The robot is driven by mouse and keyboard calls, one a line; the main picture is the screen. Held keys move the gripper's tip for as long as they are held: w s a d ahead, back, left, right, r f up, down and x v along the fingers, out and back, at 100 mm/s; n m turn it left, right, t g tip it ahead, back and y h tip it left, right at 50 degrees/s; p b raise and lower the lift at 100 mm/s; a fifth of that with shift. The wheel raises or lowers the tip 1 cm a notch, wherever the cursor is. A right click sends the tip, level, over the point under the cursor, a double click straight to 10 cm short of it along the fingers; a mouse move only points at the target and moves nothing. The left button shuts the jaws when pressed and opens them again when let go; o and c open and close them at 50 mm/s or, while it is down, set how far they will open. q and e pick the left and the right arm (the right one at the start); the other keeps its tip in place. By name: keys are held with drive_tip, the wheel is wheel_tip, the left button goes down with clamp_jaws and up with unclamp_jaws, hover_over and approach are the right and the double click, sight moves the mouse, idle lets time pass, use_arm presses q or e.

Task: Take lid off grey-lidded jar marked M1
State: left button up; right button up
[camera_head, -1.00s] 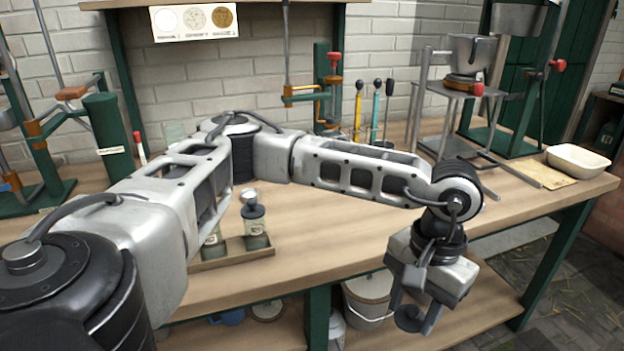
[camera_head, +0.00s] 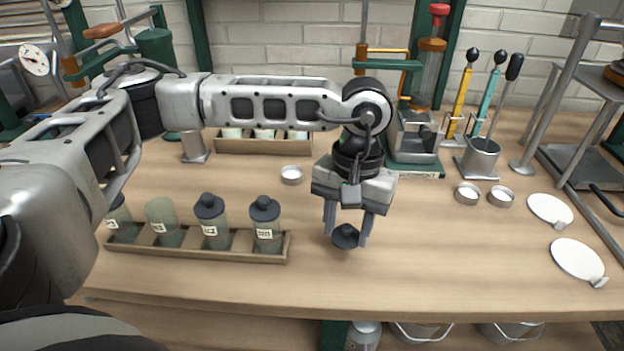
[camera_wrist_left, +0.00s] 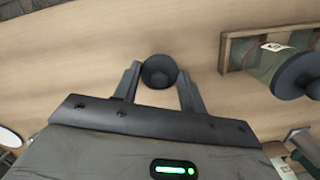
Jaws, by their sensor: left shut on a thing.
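My left gripper (camera_head: 347,236) is shut on a dark grey knobbed lid (camera_head: 345,238), just right of the front jar rack; whether the lid touches the bench is unclear. The left wrist view shows the lid (camera_wrist_left: 159,71) between the fingertips. The front wooden rack (camera_head: 270,254) holds a row of jars. One greenish glass jar (camera_head: 163,224) is open at the top. To its right stand two jars with dark grey lids, a middle one (camera_head: 213,225) and a right one (camera_head: 266,228). A leftmost jar (camera_head: 119,222) is partly hidden by my arm. Label marks are too small to read surely.
A small metal dish (camera_head: 291,175) lies behind the lid. A second rack (camera_head: 262,146) stands at the back. At right are small metal dishes (camera_head: 467,193), white discs (camera_head: 577,260) and a metal cup of tools (camera_head: 480,158). The front middle of the bench is clear.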

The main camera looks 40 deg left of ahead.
use_arm(q)
drive_tip(key=w+a+r+m+t, duration=0.1)
drive_tip(key=w+a+r+m, duration=0.3)
drive_tip(key=m, duration=1.3)
drive_tip(key=w+a+r+m+t, duration=0.2)
drive_tip(key=w+a+m, duration=0.25)
drive_tip(key=m, duration=1.25)
drive_tip(key=shift+y, duration=0.4)
drive_tip(key=f, duration=0.3)
drive_tip(key=a+f, duration=0.1)
drive_tip(key=f, duration=0.1)
drive_tip(key=shift+s, duration=0.3)
wheel_tip(320, 180, down, 4)
drive_tip(key=shift+f, duration=0.1)
